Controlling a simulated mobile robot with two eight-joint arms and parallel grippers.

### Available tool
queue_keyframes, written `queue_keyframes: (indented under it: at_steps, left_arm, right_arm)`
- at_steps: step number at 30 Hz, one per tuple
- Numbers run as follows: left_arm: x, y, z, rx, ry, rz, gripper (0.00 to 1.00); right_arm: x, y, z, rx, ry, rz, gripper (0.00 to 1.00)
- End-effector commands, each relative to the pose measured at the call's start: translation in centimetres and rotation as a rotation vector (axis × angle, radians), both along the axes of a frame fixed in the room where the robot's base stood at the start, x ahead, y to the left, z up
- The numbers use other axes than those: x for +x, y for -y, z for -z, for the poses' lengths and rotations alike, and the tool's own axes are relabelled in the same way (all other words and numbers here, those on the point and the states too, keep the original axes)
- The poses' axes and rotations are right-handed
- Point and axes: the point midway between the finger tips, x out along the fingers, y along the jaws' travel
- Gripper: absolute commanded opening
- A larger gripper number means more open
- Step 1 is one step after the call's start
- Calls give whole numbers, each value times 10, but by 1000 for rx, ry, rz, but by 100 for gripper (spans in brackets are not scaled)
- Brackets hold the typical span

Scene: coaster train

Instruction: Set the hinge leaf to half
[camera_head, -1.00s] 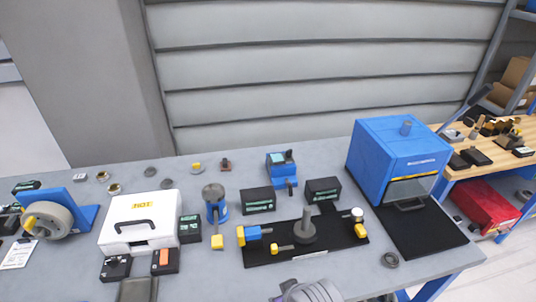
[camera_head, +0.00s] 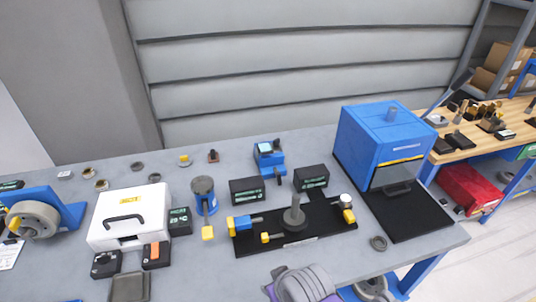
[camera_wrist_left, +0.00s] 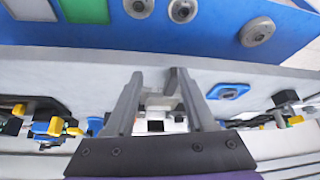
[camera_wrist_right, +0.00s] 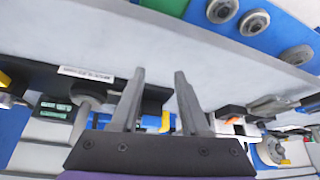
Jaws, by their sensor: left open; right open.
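I cannot tell for sure which part is the hinge leaf. A black fixture board (camera_head: 322,233) lies mid-bench, with a grey upright post on a round base (camera_head: 295,217), a blue and yellow clamp (camera_head: 240,223) and a yellow-tipped piece (camera_head: 348,215). The board also shows in the right wrist view (camera_wrist_right: 60,74). My left gripper (camera_wrist_left: 158,75) is open and empty, with the bench beyond its fingers. My right gripper (camera_wrist_right: 160,73) is open and empty, near the board. A purple and grey arm part of mine shows at the bottom of the head view; neither gripper's fingertips are clear there.
A blue box with a windowed front (camera_head: 385,140) stands at the right on a black mat (camera_head: 410,220). A white case (camera_head: 130,205), a blue cylinder (camera_head: 204,192) and black display boxes (camera_head: 245,190) stand left and behind. A grey ring (camera_head: 378,243) lies near the front edge.

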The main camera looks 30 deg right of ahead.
Motion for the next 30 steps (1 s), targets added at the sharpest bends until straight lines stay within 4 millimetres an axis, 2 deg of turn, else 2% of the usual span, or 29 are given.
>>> queue_keyframes:
  at_steps: [5, 7, 8, 11, 13, 17, 21, 30]
  left_arm:
    - [0, 0, 0, 0, 0, 0, 55]
    - [0, 0, 0, 0, 0, 0, 55]
    - [0, 0, 0, 0, 0, 0, 55]
    - [0, 0, 0, 0, 0, 0, 55]
    - [0, 0, 1, 0, -1, 0, 55]
    - [-1, 0, 2, 0, -1, 0, 55]
    - [-1, 0, 3, 0, -2, 0, 55]
    - [-2, 0, 5, 0, -4, 0, 55]
  right_arm:
    - [0, 0, 0, 0, 0, 0, 45]
    - [0, 0, 0, -1, -1, 0, 56]
    - [1, 0, -1, -5, -2, -3, 56]
    - [12, 5, -10, -41, -18, -22, 56]
    - [28, 11, -20, -92, -42, -48, 56]
    - [71, 28, -46, -234, -109, -117, 56]
    - [125, 49, -69, -401, -193, -192, 56]
    - [245, 85, -95, -748, -385, -310, 56]
